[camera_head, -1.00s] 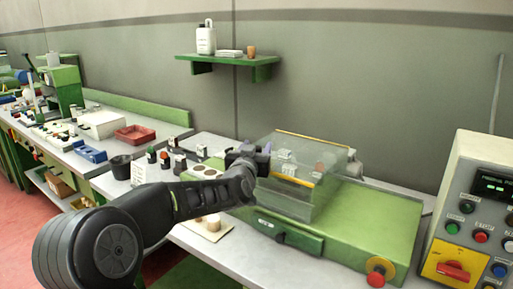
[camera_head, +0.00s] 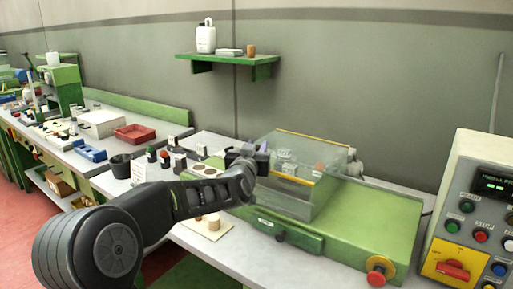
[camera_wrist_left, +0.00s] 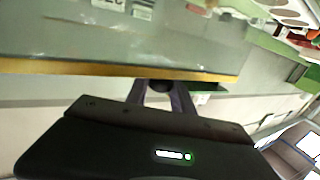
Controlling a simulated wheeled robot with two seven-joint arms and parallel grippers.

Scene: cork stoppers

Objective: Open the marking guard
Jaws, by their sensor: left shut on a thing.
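The marking guard (camera_head: 332,193) is a clear box with yellow edge strips, standing on a green machine (camera_head: 375,225). In the head view my left gripper (camera_head: 264,160) is at the guard's left side, near its upper part. In the left wrist view the guard's yellow strip (camera_wrist_left: 100,68) runs across the picture. My left gripper's fingers (camera_wrist_left: 160,92) meet at a small dark part by this strip. They are shut on it, and the grip itself is partly hidden. Pale blocks with print show through the clear panel. My right gripper is not in view.
A grey control box (camera_head: 475,215) with buttons stands at the right. A red-and-yellow knob (camera_head: 379,268) sits at the machine's front corner. A board with corks (camera_head: 210,224) lies in front of my left arm. A green shelf (camera_head: 228,60) hangs behind.

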